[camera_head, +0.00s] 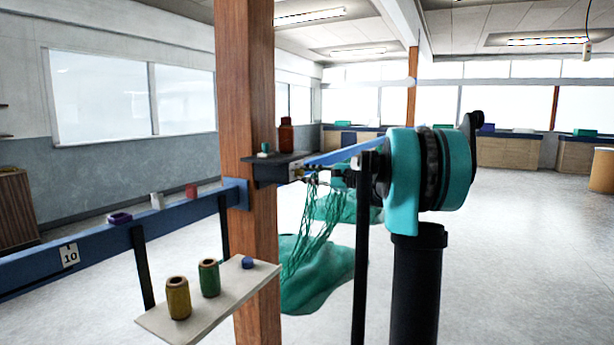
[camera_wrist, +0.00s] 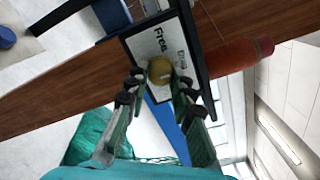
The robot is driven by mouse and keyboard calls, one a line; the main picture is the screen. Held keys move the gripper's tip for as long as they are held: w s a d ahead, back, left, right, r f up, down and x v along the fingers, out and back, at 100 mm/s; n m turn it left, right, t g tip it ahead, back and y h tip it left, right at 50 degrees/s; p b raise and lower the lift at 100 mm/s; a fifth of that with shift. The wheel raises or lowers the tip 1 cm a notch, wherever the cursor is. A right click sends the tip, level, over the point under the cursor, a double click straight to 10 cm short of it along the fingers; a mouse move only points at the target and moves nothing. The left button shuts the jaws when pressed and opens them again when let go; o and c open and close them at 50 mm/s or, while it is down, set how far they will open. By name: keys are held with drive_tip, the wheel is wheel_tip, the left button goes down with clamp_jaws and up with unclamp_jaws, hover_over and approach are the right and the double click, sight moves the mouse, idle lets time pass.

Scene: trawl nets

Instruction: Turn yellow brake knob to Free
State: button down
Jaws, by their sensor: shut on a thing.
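The yellow brake knob (camera_wrist: 159,69) sits on a white label plate (camera_wrist: 146,44) with a dark frame in the wrist view. Which word the knob points to I cannot tell. In the head view my gripper (camera_head: 328,176) reaches the small plate (camera_head: 296,171) under the dark shelf on the wooden post; the knob is too small there to make out clearly.
A blue rail (camera_head: 190,206) runs past the post. Green nets (camera_head: 310,265) hang below. A board (camera_head: 215,305) with spools stands in front.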

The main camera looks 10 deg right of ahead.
drive_tip(key=n, duration=1.2)
drive_tip(key=shift+n, duration=0.4)
idle(0.3)
drive_tip(key=c, duration=1.3)
unclamp_jaws()
drive_tip(key=v, duration=1.2)
